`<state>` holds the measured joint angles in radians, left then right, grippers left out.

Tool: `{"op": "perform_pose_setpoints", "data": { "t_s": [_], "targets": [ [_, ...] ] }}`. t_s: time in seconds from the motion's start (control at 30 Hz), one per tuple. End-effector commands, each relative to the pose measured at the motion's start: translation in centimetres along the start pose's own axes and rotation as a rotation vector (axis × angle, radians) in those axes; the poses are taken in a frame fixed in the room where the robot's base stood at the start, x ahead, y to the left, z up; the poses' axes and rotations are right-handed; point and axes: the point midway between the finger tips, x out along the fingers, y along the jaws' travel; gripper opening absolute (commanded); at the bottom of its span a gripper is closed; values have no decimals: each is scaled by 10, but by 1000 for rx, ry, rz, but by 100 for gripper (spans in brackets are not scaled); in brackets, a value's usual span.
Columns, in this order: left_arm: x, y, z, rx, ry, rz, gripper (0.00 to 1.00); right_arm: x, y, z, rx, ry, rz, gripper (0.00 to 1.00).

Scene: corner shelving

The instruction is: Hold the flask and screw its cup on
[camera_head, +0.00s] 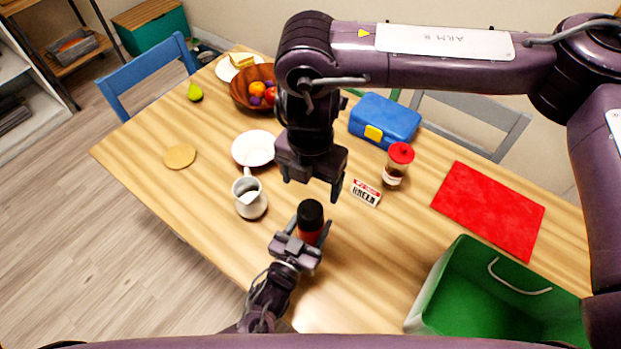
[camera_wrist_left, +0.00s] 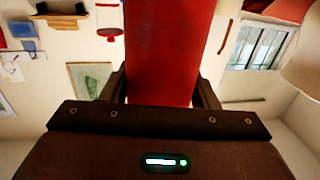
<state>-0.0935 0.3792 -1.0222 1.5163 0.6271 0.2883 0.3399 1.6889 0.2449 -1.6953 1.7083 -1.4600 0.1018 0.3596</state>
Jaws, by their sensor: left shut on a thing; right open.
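The flask (camera_head: 308,236) has a red body and stands upright near the front of the table. My left gripper (camera_head: 303,240) is shut on its body. In the left wrist view the red flask (camera_wrist_left: 165,50) fills the space between the fingers. A black cup (camera_head: 310,212) shows at the top of the flask; I cannot tell how tightly it sits. My right gripper (camera_head: 311,186) is open and empty just above the black cup, pointing down and apart from it.
A green bag (camera_head: 450,290) is at front right, near a red mat (camera_head: 490,210).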

Motion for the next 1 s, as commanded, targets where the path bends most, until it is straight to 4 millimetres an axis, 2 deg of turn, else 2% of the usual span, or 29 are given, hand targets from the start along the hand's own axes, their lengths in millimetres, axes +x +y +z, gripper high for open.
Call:
{"op": "perform_pose_setpoints", "data": {
  "t_s": [0.17,0.2,0.4,0.73,1.0],
  "targets": [
    [0,0,-1,0,2,0,0,0,0,0,0,0,0,78],
    [0,0,-1,0,2,0,56,0,0,0,0,0,0,78],
    [0,0,-1,0,1,0,80,0,0,0,0,0,0,78],
    [-6,0,1,-1,-1,0,80,2,0,0,0,0,0,78],
    [-49,0,3,-1,-3,-1,80,14,0,0,0,-1,0,78]
  ]
}}
